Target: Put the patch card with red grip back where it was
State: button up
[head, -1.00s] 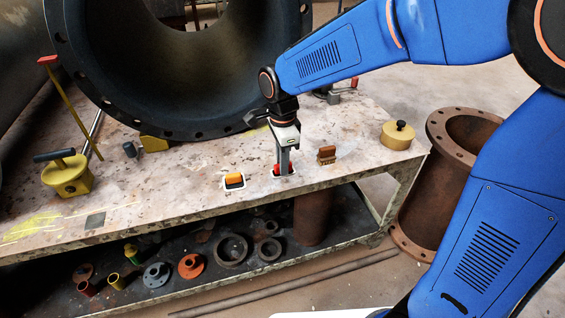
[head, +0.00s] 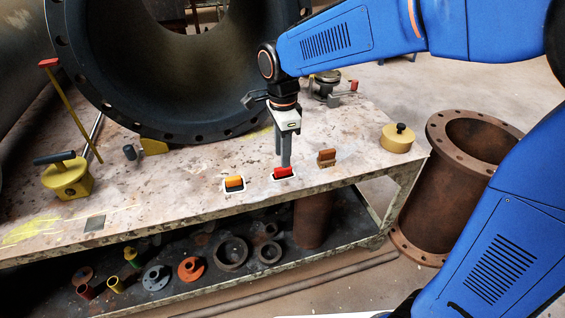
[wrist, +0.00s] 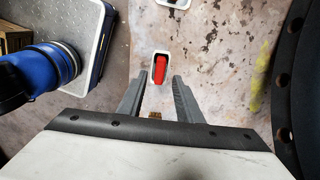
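The patch card with red grip (head: 284,172) sits in a white-rimmed slot on the bench top, its red grip showing. It also shows in the wrist view (wrist: 160,69), inside the white frame, between and beyond the fingertips. My gripper (head: 284,165) is above and just behind the red grip in the head view, pointing down. In the wrist view its two grey fingers (wrist: 159,77) are spread apart with nothing between them. A second card with an orange grip (head: 235,182) sits in its own white-rimmed slot to the left.
A brown block (head: 327,157) stands right of the red grip. A yellow round weight (head: 397,138) is near the bench's right end. A large flanged pipe (head: 170,130) stands behind. A yellow handled pot (head: 66,178) is at left. Bare bench top (head: 180,185) lies left of the slots.

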notch_tip(320, 180, up, 6)
jog(key=r, duration=0.1)
jog(key=s+d+r+n+t, duration=0.1)
jog(key=s+d+n, duration=0.25)
jog(key=d, duration=0.45)
jog(key=s+d+n+t, duration=0.1)
jog(key=s+d+n, duration=0.2)
jog(key=s+d, duration=0.35)
jog(key=s+d+f+n+t, duration=0.2)
jog(key=s+d+f+n, duration=0.3)
jog(key=s+d+n, duration=0.3)
jog(key=s+d, duration=0.2)
jog(key=d, duration=0.2)
jog(key=shift+s+d+t, duration=0.25)
jog(key=shift+s+t, duration=0.1)
jog(key=shift+t, duration=0.05)
